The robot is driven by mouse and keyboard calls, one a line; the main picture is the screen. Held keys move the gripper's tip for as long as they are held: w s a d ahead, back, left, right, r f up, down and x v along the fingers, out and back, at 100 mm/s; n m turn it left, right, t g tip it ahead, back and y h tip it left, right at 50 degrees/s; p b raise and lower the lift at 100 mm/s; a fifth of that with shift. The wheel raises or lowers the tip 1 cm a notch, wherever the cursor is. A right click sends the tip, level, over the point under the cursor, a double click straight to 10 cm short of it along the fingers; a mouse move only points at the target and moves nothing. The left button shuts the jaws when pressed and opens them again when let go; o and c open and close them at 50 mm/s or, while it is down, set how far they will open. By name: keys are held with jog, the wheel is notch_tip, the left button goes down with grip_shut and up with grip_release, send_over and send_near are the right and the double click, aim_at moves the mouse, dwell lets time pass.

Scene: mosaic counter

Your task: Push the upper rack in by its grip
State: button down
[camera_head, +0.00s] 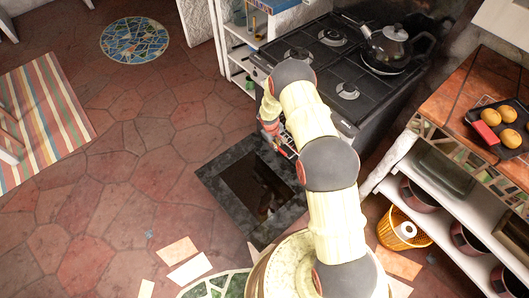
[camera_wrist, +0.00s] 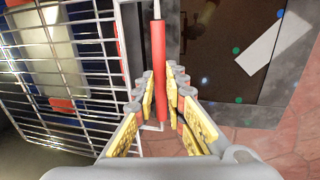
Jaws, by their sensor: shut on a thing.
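The upper rack (camera_wrist: 75,62) is a white wire grid that fills the left of the wrist view. Its grip (camera_wrist: 158,60) is a red bar on a thin metal rod along the rack's outer edge. My gripper (camera_wrist: 160,92) has its yellow-padded fingers closed on either side of the red grip. In the head view my arm hides most of the rack and the grip; only a small bit of wire shows near the black stove's front. The stove's door (camera_head: 215,173) is folded down, dark framed with a dark panel.
A kettle (camera_head: 393,44) stands on the hob (camera_head: 315,72). Right of my arm are an orange basket (camera_head: 389,229), shelves with pots, and a counter with a tray of round yellow items. Loose pale tiles (camera_head: 188,269) lie on the floor. The stone floor at left is mostly clear.

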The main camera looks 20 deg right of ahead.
jog(key=d, duration=0.1)
jog(key=w+d, duration=0.1)
jog(key=shift+w+d, duration=0.15)
jog(key=shift+d, duration=0.25)
jog(key=c, duration=1.8)
grip_release()
jog(key=shift+r, duration=0.1)
jog(key=r, duration=0.4)
jog(key=a+r, duration=0.1)
jog(key=r, duration=0.2)
jog(key=s+a+r, duration=0.1)
jog(key=r, duration=0.3)
jog(key=shift+a+r, duration=0.1)
jog(key=shift+r, duration=0.2)
